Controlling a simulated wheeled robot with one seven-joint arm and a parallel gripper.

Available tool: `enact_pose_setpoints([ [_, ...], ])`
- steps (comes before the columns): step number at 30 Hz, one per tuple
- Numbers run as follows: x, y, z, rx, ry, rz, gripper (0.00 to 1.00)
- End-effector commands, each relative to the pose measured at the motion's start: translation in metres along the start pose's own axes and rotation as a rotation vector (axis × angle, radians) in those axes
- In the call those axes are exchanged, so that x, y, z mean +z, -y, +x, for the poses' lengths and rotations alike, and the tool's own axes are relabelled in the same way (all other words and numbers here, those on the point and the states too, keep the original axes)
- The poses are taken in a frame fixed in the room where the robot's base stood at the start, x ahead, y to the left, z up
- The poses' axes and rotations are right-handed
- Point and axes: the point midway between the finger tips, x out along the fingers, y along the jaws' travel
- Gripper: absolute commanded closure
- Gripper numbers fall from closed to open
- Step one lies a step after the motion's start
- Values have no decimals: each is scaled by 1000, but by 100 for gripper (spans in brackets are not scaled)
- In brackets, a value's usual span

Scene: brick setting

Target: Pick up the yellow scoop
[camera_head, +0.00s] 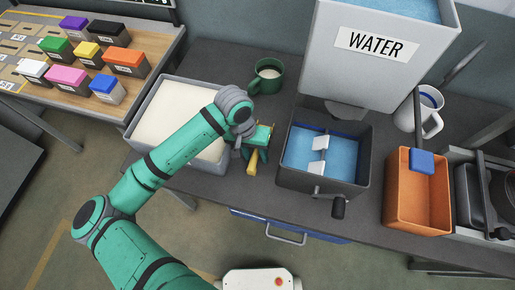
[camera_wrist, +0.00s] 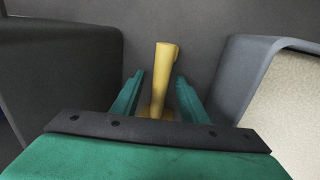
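The yellow scoop (camera_head: 253,162) lies on the dark worktop between the grey tub of pale material and the dark bin of blue water. In the head view my gripper (camera_head: 252,150) is over it and hides part of it. In the wrist view the scoop's yellow handle (camera_wrist: 166,80) points away, standing between the two green fingers of my gripper (camera_wrist: 158,92). The fingers are apart, with a gap showing on each side of the handle. The scoop's near end is mostly hidden behind the gripper body.
The grey tub (camera_head: 140,118) is close on the left, and the water bin with paddles and a crank (camera_head: 325,188) close on the right. A green mug (camera_head: 268,76) stands behind. A WATER tank (camera_head: 375,75), an orange bin (camera_head: 417,215) and a white pitcher (camera_head: 425,108) are farther right.

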Motion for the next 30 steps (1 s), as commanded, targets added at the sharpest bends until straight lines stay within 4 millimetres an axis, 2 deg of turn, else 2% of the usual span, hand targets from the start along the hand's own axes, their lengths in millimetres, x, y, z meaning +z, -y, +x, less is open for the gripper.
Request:
enact_pose_setpoints([
  [5,0,0,0,0,0,0,60],
  [10,0,0,0,0,0,1,100],
  [21,0,-1,-5,-1,-1,2,100],
  [25,-1,-5,-22,-1,-3,3,100],
  [30,-1,-11,-54,-3,-3,3,100],
])
